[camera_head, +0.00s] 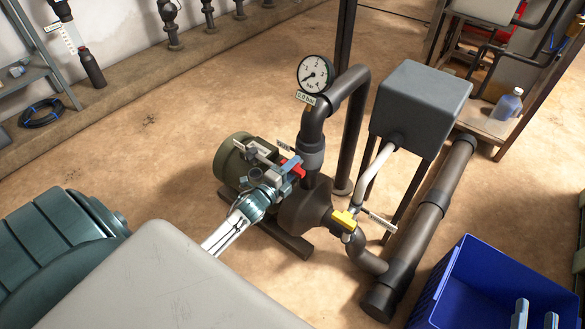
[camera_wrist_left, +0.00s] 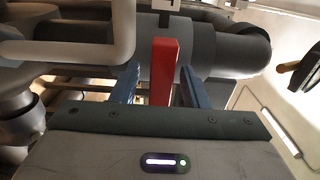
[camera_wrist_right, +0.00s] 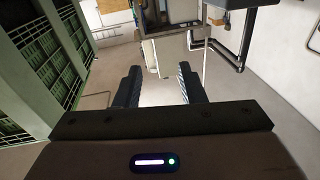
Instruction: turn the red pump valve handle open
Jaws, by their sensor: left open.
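In the left wrist view the handle (camera_wrist_left: 165,70) is an upright red bar between my left fingers, with a visible gap at each side. My left gripper (camera_head: 287,170) is open around it; its blue fingers (camera_wrist_left: 158,88) partly hide the handle in the head view. My right gripper (camera_head: 536,316) shows only its two fingertips over the blue crate. In the right wrist view its fingers (camera_wrist_right: 158,88) are apart with nothing between them.
A yellow valve handle (camera_head: 345,219) is on the lower pipe at the right. A round pressure gauge (camera_head: 315,74) stands above the pump. A grey box (camera_head: 420,98) stands behind. The blue crate (camera_head: 470,258) is at lower right. Bare floor lies left of the pump.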

